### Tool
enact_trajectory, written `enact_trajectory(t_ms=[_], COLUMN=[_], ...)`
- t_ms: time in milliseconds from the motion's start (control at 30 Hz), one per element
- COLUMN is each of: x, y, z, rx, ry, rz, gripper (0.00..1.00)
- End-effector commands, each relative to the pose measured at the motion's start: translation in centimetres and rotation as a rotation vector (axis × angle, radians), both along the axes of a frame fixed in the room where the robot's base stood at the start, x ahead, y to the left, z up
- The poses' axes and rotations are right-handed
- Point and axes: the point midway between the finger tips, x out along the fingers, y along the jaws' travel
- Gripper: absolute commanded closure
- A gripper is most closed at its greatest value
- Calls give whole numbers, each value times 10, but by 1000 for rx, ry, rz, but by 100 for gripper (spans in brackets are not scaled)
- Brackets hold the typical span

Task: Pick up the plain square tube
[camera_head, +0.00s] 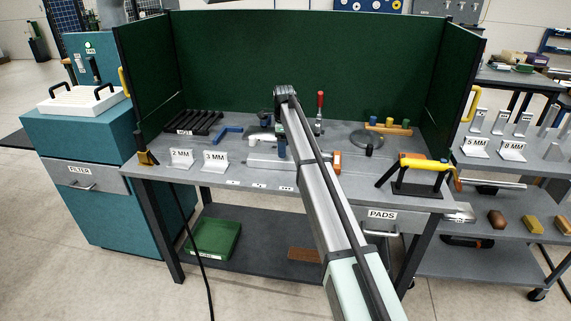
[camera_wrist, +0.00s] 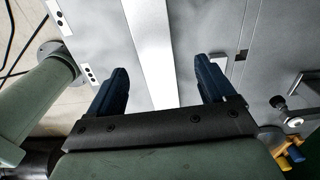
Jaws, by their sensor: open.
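A long pale metal bar, which looks like the plain square tube (camera_head: 266,164), lies across the front middle of the grey workbench in the head view. In the wrist view the tube (camera_wrist: 151,45) runs from the top edge down between my fingers. My gripper (camera_wrist: 160,72) is open, with one blue finger on each side of the tube and a gap on both sides. In the head view my gripper (camera_head: 281,150) is over the tube, mostly hidden by my arm. The height of the fingertips above the tube is hard to tell.
The workbench (camera_head: 225,180) has green screens. Signs "2 MM" (camera_head: 181,158) and "3 MM" (camera_head: 215,160) stand left. Black bars (camera_head: 195,122) and a blue angle piece (camera_head: 229,132) lie behind. A red-handled clamp (camera_head: 320,112) stands at the back; a yellow-handled tool (camera_head: 424,164) is right.

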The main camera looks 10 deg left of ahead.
Motion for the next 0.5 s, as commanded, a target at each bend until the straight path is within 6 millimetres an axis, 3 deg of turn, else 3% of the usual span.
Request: enact_trajectory(t_ms=[267, 500], x=[-2, -6], y=[-2, -9], z=[-16, -45], rx=[0, 0], ry=[1, 1], rz=[0, 0], gripper=[17, 17])
